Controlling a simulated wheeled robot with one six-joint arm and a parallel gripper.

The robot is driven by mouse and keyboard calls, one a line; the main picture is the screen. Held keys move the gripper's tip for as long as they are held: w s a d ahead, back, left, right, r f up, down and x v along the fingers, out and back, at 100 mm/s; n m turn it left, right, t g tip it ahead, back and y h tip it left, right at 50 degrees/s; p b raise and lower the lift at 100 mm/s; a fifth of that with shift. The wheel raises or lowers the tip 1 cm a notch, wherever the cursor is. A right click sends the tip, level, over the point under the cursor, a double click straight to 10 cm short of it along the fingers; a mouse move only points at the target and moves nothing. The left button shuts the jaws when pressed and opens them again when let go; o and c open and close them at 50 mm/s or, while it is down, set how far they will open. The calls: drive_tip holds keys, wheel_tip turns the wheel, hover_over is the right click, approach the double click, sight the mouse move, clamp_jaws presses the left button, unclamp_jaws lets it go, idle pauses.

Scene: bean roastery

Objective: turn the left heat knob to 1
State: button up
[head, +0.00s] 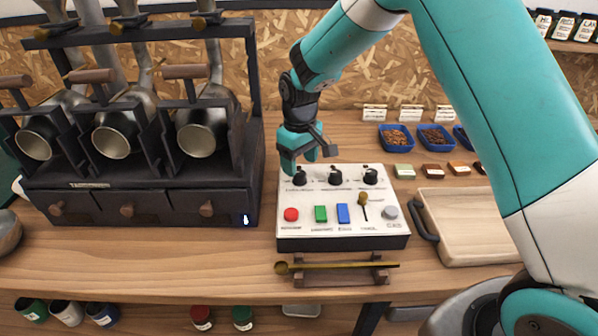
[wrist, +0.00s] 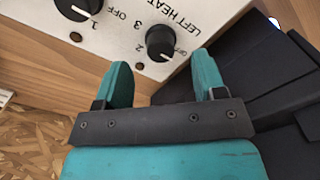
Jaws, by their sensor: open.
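The left heat knob (head: 299,177) is the leftmost of three black knobs along the back of the white control panel (head: 300,240). In the wrist view the knob (wrist: 160,42) is round and black, with LEFT HEAT, 3, 2 and OFF printed around it. A small white mark shows on the knob, but I cannot be sure which setting it points to. My gripper (head: 299,158) is open just above and behind this knob. In the wrist view my gripper (wrist: 162,72) has its two teal fingers apart, with the knob just beyond the gap, seemingly untouched.
The middle knob (head: 335,177) and right knob (head: 371,176) stand close by. A small lever (head: 363,202) and red button (head: 291,214) are nearer the front. The black roaster (head: 140,190) rises left of the panel. A wooden tray (head: 470,225) lies right.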

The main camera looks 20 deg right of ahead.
sight(299, 172)
drive_tip(key=shift+f, duration=2)
drive_tip(key=c, duration=0.9)
drive_tip(key=shift+m, duration=0.4)
drive_tip(key=m+p, duration=0.1)
drive_tip(key=m, duration=0.4)
drive_tip(key=shift+m, duration=0.3)
drive_tip(key=m, duration=0.5)
drive_tip(key=shift+p, duration=0.3)
drive_tip(key=shift+m, duration=0.3)
